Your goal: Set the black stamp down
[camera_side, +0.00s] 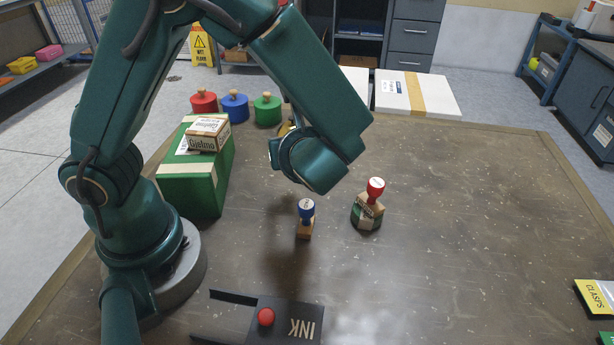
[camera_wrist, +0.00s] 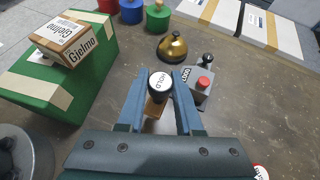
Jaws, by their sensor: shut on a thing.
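The black stamp, with a round black knob (camera_wrist: 160,84) labelled HOLD and a wooden block (camera_wrist: 153,107), sits between the two fingers of my gripper (camera_wrist: 159,80) in the wrist view. My gripper is shut on it. I cannot tell whether its base touches the table. In the side view, my wrist hides the gripper and the black stamp.
A blue-knobbed stamp (camera_side: 306,209) and a red-knobbed stamp (camera_side: 374,191) stand nearby.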

